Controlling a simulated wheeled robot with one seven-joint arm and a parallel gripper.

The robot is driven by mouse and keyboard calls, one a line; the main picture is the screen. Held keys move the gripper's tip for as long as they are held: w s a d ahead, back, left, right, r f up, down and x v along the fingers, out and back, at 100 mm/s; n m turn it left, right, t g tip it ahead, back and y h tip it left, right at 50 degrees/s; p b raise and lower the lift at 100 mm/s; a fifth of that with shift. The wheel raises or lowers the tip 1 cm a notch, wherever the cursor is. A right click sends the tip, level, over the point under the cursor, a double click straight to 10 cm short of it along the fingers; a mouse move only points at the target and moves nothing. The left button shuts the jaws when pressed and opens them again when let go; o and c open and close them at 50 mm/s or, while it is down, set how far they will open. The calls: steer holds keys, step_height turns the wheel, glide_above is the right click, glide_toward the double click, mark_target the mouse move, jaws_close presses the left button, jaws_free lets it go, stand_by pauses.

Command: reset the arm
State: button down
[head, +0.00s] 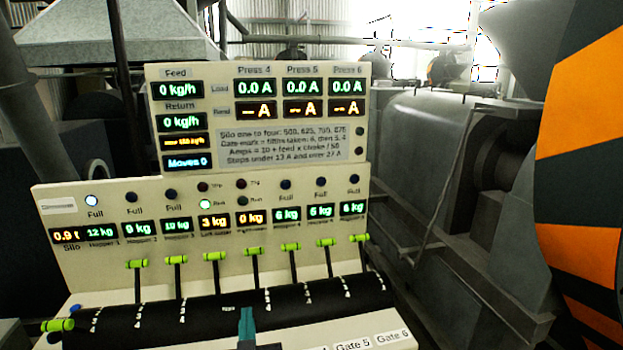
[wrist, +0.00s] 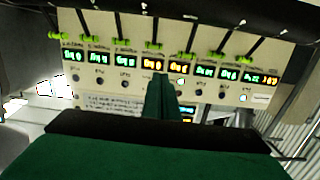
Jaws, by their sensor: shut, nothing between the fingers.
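My gripper (head: 247,325) shows at the bottom of the head view as a narrow teal shape in front of the black marked drum (head: 180,318) of the control panel. In the wrist view my gripper (wrist: 160,85) is green, with its fingers together and nothing between them. The wrist view shows the panel upside down beyond the fingertips. The panel (head: 120,250) carries a row of levers with lime-green handles (head: 215,256). The fingers are not seen gripping any lever. Most of my arm is hidden.
An upper display board (head: 215,92) shows feed and press readings. Lit hopper readouts (head: 215,221) run above the levers. One lime handle (head: 58,325) sits low at the left. Grey machinery (head: 420,150) and an orange-and-black striped part (head: 590,100) stand at the right.

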steer(key=s+d+f+m+h, duration=0.1)
steer(key=s+d+f, duration=0.3)
steer(key=s+f, duration=0.5)
steer(key=s+d+f+m, duration=0.1)
steer(key=s+d+f, duration=0.2)
steer(key=s+f, duration=0.65)
steer(key=s+d+f+h, duration=0.1)
steer(key=s+d+f, duration=0.1)
steer(key=s, duration=1)
steer(key=s+d+f+g+h, duration=0.1)
steer(key=s+d, duration=0.4)
steer(key=s, duration=0.7)
steer(key=shift+f+h, duration=0.3)
steer(key=shift+f, duration=0.3)
steer(key=shift+w, duration=0.15)
